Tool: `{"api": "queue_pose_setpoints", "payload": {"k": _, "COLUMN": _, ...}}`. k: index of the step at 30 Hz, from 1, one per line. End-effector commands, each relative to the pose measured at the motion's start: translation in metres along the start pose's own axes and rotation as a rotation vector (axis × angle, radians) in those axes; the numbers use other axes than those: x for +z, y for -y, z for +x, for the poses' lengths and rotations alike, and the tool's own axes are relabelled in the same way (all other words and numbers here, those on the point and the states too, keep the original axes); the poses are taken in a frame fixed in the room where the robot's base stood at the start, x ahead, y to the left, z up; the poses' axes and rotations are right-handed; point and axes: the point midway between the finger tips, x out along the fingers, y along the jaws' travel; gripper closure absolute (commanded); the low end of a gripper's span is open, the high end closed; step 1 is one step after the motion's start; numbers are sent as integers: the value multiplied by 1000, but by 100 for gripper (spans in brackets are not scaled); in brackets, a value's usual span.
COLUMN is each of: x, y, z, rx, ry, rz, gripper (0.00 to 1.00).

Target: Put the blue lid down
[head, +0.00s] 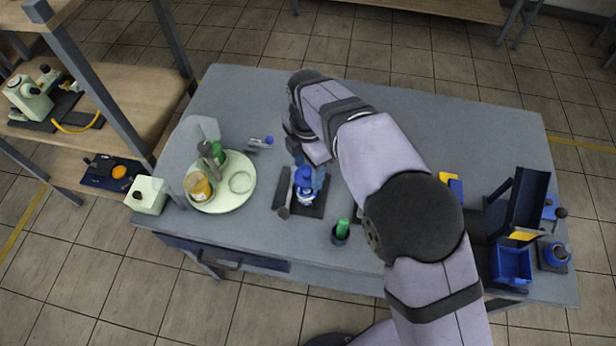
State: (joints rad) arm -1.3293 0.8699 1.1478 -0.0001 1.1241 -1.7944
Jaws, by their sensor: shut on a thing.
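My arm reaches over the grey table, and my gripper (309,170) points down near the table's middle. It is shut on what looks like the blue lid (304,175), which is small and partly hidden by the gripper. The lid is right above or at a small blue-and-white object (305,196) on a dark base (317,207). I cannot tell whether the lid touches it.
To the left, a pale round tray (240,200) holds an amber jar (199,187) and green items. A green-topped dark cup (341,231) stands near the front edge. Blue bins (511,264) stand at the right. The table's back right is clear.

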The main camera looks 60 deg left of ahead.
Motion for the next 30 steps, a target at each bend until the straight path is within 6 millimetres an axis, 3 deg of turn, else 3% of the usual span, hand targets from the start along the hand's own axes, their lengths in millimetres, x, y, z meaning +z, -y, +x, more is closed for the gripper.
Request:
{"api": "queue_pose_setpoints", "payload": {"k": 9, "x": 0, "y": -1, "z": -45, "rx": 3, "ry": 1, "rz": 0, "gripper": 70}}
{"api": "queue_pose_setpoints", "payload": {"k": 16, "x": 1, "y": 0, "z": -55, "rx": 0, "ry": 0, "rz": 2, "gripper": 70}}
{"api": "queue_pose_setpoints", "payload": {"k": 23, "x": 18, "y": 8, "z": -38, "rx": -3, "ry": -1, "rz": 37, "gripper": 70}}
{"api": "queue_pose_setpoints", "payload": {"k": 30, "x": 47, "y": 22, "z": 7, "rx": -3, "ry": -1, "rz": 95, "gripper": 70}}
